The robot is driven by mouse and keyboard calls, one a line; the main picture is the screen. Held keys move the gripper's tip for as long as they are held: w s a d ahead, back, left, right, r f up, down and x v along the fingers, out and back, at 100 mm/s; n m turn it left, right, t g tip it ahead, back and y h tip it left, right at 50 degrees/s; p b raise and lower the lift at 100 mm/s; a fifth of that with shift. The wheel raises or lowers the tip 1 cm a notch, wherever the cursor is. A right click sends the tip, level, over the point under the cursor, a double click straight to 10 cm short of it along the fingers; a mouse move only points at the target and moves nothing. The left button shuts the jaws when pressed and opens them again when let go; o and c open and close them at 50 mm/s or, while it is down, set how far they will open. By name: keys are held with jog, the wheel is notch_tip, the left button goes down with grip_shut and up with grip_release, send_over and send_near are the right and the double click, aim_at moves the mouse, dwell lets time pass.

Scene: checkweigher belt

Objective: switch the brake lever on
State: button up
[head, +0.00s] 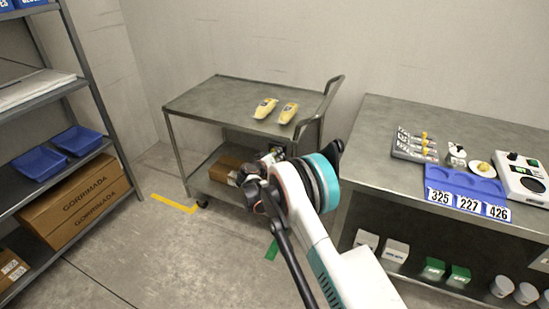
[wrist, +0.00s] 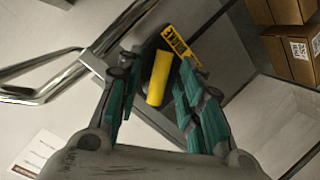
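The brake lever (wrist: 158,78) shows in the wrist view as a yellow grip on a dark mount, beside a yellow label plate (wrist: 180,45) with dark lettering. My gripper (wrist: 156,66) is open, with one teal-padded finger on each side of the lever in the picture. I cannot tell whether the lever is fully between the pads or beyond the tips. In the head view my arm covers the cart's lower right corner, and the lever cannot be made out there. The cart (head: 222,94) is grey metal with a push handle (head: 331,95) at its right.
Two yellow packs (head: 265,108) lie on the cart top. Cardboard boxes (wrist: 290,10) show at the wrist view's upper right. A workbench (head: 380,125) stands right, a shelf rack (head: 86,90) left. The floor (head: 165,250) between rack and cart is clear.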

grip_shut()
jog(key=shift+w+a+f+m+t+y, duration=0.1)
jog(key=shift+a+m+t+y, duration=0.35)
jog(key=shift+m, duration=1.3)
jog(key=shift+w+a+f+m+t+y, duration=0.15)
jog(key=shift+m+t+y, duration=0.6)
jog(key=shift+m, duration=1.05)
jog(key=shift+w+a+r+m+t+y, duration=0.1)
jog(key=shift+a+m+t+y, duration=0.25)
jog(key=shift+m+y, duration=0.95)
jog(key=shift+m+h, duration=0.5)
jog(key=shift+m, duration=0.05)
jog(key=shift+o, duration=0.8)
grip_release()
